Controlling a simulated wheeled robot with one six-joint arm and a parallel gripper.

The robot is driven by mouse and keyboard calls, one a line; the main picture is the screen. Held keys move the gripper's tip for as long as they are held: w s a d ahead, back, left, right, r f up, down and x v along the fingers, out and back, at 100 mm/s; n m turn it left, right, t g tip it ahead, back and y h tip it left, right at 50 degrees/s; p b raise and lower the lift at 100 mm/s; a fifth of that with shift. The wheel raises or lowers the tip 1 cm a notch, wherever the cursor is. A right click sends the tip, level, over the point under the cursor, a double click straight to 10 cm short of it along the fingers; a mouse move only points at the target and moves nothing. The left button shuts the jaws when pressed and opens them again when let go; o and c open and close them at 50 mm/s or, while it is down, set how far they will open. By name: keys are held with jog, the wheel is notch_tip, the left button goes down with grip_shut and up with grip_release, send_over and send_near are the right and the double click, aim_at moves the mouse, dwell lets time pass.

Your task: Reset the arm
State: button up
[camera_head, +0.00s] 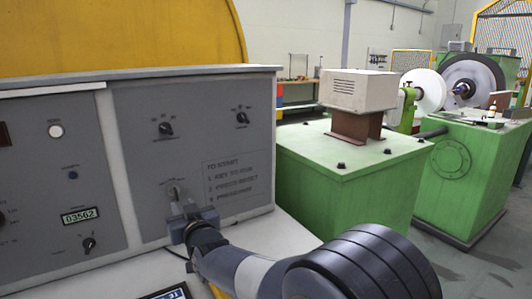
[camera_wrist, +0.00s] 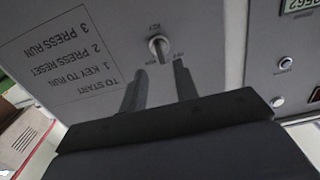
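My gripper (camera_head: 184,203) is in front of the lower part of the grey control panel (camera_head: 135,105). In the wrist view, my gripper (camera_wrist: 159,68) shows two dark fingers, spread apart with nothing between the visible tips. A round metal key switch (camera_wrist: 158,46) sits on the panel just beyond the fingertips, roughly in line with the gap. I see no contact with it. In the head view my gripper partly hides this switch (camera_head: 176,190). The printed start instructions (camera_head: 230,178) are to its right; they also show upside down in the wrist view (camera_wrist: 83,58).
More knobs (camera_head: 166,129), a white button (camera_head: 56,131) and a counter (camera_head: 80,215) are on the panel. A pale ledge (camera_head: 128,274) runs below it. Green machine housings (camera_head: 345,185) stand to the right, with a grey box (camera_head: 358,90) on top.

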aim_at(177, 197)
jog(key=v, duration=0.4)
jog(key=p+x, duration=0.1)
jog(key=x, duration=0.9)
jog(key=shift+w, duration=0.1)
jog(key=shift+w+a+r+p, duration=0.1)
jog(key=shift+w+r+p, duration=0.05)
jog(key=shift+p, duration=0.5)
jog(key=shift+r+n+p, duration=0.1)
jog(key=shift+n+p, duration=0.6)
jog(key=shift+p, duration=0.1)
jog(key=n+p, duration=0.2)
jog(key=p, duration=0.2)
jog(key=shift+n, duration=0.4)
jog(key=n+p, duration=0.4)
jog(key=p, duration=0.4)
jog(key=shift+s+f+n, duration=0.3)
jog(key=shift+n, duration=0.1)
jog(key=b+v, duration=0.2)
jog(key=v, duration=0.6)
jog(key=shift+s+d, duration=0.2)
jog(key=shift+s, duration=0.05)
